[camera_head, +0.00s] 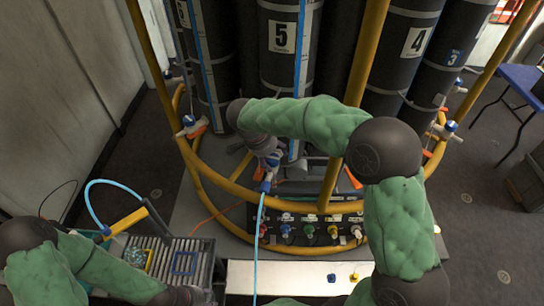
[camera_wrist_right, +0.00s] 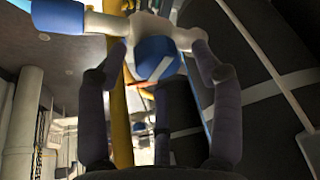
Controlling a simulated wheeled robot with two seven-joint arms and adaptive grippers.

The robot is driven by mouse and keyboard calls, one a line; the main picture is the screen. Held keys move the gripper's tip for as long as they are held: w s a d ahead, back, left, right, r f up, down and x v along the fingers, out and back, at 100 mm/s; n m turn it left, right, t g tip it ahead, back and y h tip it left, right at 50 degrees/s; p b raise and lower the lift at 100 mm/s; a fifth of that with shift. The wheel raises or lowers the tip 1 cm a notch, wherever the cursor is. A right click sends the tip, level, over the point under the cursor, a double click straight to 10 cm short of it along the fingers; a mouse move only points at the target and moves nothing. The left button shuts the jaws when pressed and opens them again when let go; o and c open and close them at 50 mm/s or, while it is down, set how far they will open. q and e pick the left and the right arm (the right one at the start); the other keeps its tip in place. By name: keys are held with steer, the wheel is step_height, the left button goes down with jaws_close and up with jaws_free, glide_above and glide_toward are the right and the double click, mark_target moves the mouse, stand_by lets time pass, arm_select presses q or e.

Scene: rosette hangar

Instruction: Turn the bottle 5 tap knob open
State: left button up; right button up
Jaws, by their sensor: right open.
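Bottle 5 (camera_head: 280,72) is a dark upright cylinder with a white "5" label, at the top centre of the head view. Its tap has a blue knob with a white stripe (camera_wrist_right: 158,58) and a white body (camera_wrist_right: 150,28), large in the right wrist view. My right gripper (camera_head: 271,157) is at this tap, below the bottle's label. In the wrist view its open fingers stand around the knob; I cannot tell whether they touch it. In the head view the gripper and arm partly hide the tap.
A yellow tubular rail (camera_head: 230,187) curves around the bottles, with a yellow post (camera_head: 368,50) near my right arm. A light blue hose (camera_head: 258,235) hangs below the tap. A panel with several coloured knobs (camera_head: 309,232) sits below. Bottle 4 (camera_head: 408,75) stands to the right.

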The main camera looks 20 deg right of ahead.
steer(key=shift+f, duration=0.2)
steer(key=shift+r, duration=0.15)
steer(key=c, duration=1.1)
steer(key=shift+o, duration=0.2)
